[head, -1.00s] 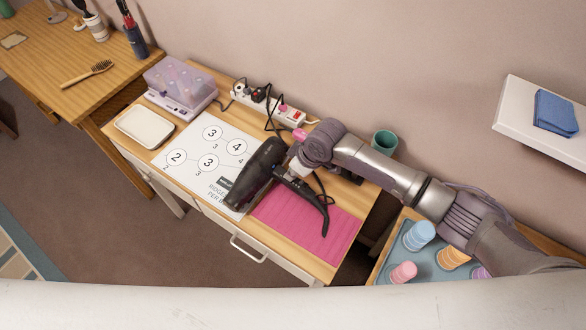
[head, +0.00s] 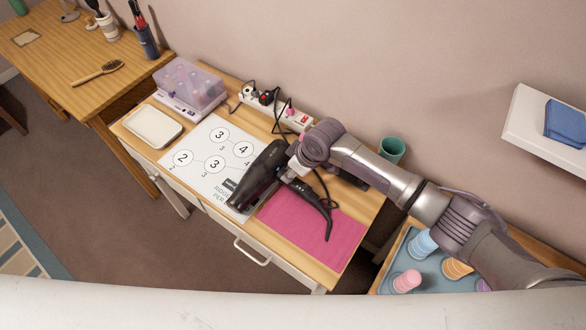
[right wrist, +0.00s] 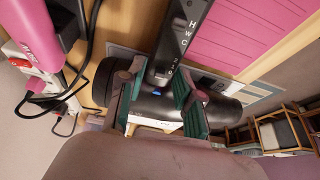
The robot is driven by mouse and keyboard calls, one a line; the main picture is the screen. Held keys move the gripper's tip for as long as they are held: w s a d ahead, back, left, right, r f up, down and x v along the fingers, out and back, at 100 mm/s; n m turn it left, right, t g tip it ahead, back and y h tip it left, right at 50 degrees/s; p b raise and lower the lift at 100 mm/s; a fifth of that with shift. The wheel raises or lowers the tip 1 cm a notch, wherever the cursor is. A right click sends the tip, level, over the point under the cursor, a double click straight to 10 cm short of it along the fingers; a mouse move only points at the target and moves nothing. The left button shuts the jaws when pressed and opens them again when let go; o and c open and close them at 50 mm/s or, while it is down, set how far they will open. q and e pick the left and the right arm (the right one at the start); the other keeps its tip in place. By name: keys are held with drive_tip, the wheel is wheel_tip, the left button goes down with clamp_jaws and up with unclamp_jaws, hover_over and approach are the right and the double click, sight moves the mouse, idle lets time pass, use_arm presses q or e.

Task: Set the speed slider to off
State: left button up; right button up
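A black hair dryer (head: 257,180) lies on the small wooden table, its barrel over the white printed sheet and its handle (head: 312,204) over the pink mat. In the right wrist view the handle (right wrist: 182,35) carries white letters, H, W, C, and smaller marks near the barrel (right wrist: 228,108). A small blue spot (right wrist: 157,92) shows between the fingers; I cannot tell whether it is the speed slider. My right gripper (right wrist: 158,90) has its green-padded fingers apart, one on each side of the handle's barrel end. Contact is unclear. My left gripper is not in view.
A power strip (head: 297,119) with plugs and cables runs along the back. A purple clear-lidded box (head: 190,86) and a white tray (head: 153,126) stand left. The pink mat (head: 335,247) is partly clear. A green cup (head: 391,150) stands behind my arm.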

drive_tip(key=shift+r, duration=0.25)
drive_tip(key=v, duration=1.1)
drive_tip(key=shift+r, duration=0.35)
drive_tip(key=shift+s+d, duration=0.1)
drive_tip(key=shift+s+f, duration=0.1)
